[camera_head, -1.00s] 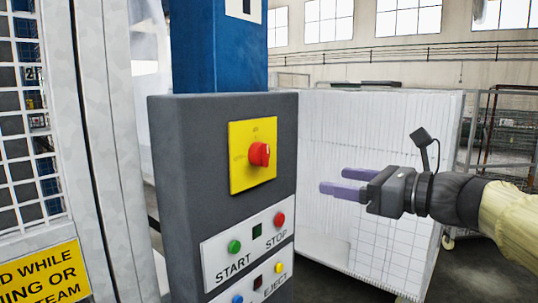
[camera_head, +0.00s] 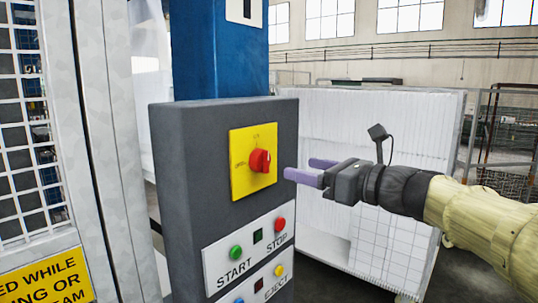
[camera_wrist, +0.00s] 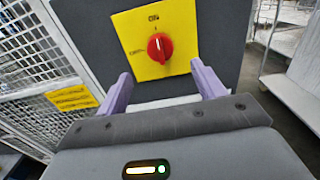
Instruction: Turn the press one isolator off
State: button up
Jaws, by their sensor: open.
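The isolator is a red rotary knob (camera_head: 259,160) on a yellow plate (camera_head: 240,181), set on the front of a dark grey control box (camera_head: 200,150). In the wrist view the red knob (camera_wrist: 160,47) lies ahead, between and beyond the fingertips. A white mark on the knob points near the upper label of the yellow plate; the labels are too small to read surely. My gripper (camera_head: 304,170) is open, with two purple fingers. It is just right of the knob in the head view, apart from it and empty.
Below the isolator is a white panel (camera_head: 245,240) with a green START button (camera_head: 236,252) and a red STOP button (camera_head: 279,224). A mesh guard (camera_head: 30,150) stands left. A white slatted cart (camera_head: 400,130) stands behind my gripper.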

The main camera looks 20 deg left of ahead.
aim_at(268, 160)
jog(key=p+x, duration=0.3)
jog(key=x, duration=0.7)
jog(key=shift+s+a, duration=0.1)
jog(key=shift+s, duration=0.1)
jog(key=shift+w, duration=0.1)
jog(key=c, duration=1)
